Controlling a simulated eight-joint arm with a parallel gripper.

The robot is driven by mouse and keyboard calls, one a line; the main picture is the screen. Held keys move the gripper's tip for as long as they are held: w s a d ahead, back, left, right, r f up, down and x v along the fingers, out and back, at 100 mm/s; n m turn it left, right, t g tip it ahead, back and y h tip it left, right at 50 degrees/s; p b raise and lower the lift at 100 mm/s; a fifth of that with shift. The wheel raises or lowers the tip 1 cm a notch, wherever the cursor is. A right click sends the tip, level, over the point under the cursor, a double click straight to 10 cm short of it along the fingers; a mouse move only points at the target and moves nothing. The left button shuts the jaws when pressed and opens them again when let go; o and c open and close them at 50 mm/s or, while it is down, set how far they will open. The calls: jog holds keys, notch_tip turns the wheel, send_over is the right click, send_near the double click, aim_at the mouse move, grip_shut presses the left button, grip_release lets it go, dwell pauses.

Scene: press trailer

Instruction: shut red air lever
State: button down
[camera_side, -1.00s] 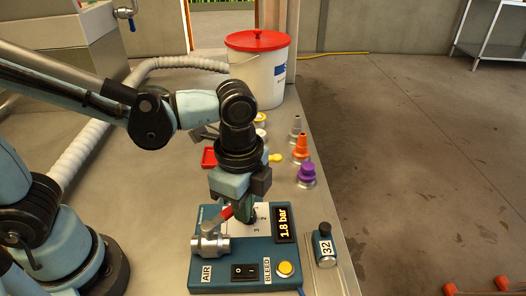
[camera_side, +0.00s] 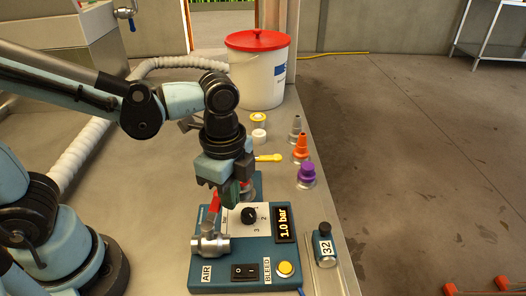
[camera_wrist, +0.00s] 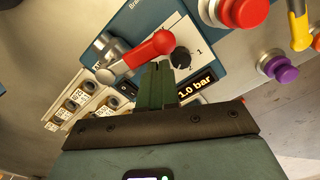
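The red air lever (camera_side: 213,206) sits on a metal valve (camera_side: 210,243) at the left of the blue control panel (camera_side: 205,276). It points up towards the far edge of the panel. In the wrist view the lever's red handle (camera_wrist: 150,47) ends just beyond my fingertips. My gripper (camera_side: 229,200) is low over the panel, right beside the lever. Its two green fingers are together in the wrist view (camera_wrist: 157,70), with nothing visible between them. Whether they touch the lever is unclear. The pressure display (camera_side: 285,224) reads 1.0 bar.
A black knob (camera_side: 250,215) is just right of my fingers. A black rocker switch (camera_side: 244,271) and a yellow bleed button (camera_side: 286,268) are at the panel's front. Purple (camera_side: 307,173) and orange (camera_side: 300,148) suction cups stand behind, right. A white bucket (camera_side: 270,75) is further back.

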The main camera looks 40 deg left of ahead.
jog(key=shift+a, duration=0.45)
jog(key=shift+s+a, duration=0.1)
jog(key=shift+d, duration=0.2)
jog(key=shift+w+d, duration=0.15)
jog(key=shift+w, duration=0.15)
jog(key=shift+r, duration=0.15)
notch_tip(320, 180, up, 10)
dwell(0.5)
